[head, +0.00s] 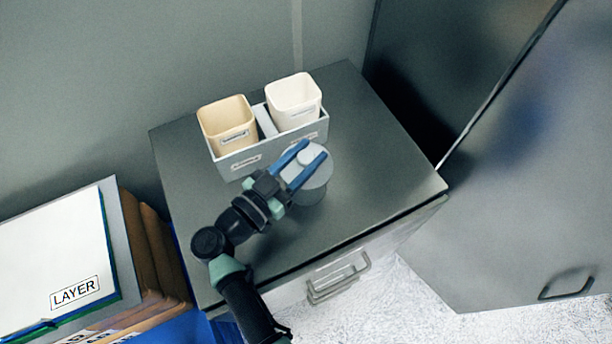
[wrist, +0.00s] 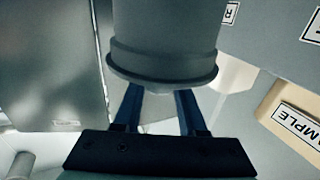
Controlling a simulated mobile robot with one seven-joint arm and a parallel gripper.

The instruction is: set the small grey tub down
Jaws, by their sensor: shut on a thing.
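The small grey tub (head: 314,194) is a round grey vessel with a paler top, over the cabinet top in the head view. My gripper (head: 313,152) has its two blue fingers across the tub's top and is shut on it. In the wrist view the tub (wrist: 165,40) fills the upper middle, its wide rim towards my fingers, whose tips are hidden behind it. I cannot tell whether its base touches the cabinet top.
The grey cabinet top (head: 375,185) is clear right of the tub. Close behind stands a grey divided holder (head: 242,160) with a tan cup (head: 226,118) and a white cup (head: 294,98). A folder stack marked LAYER (head: 60,245) is at left.

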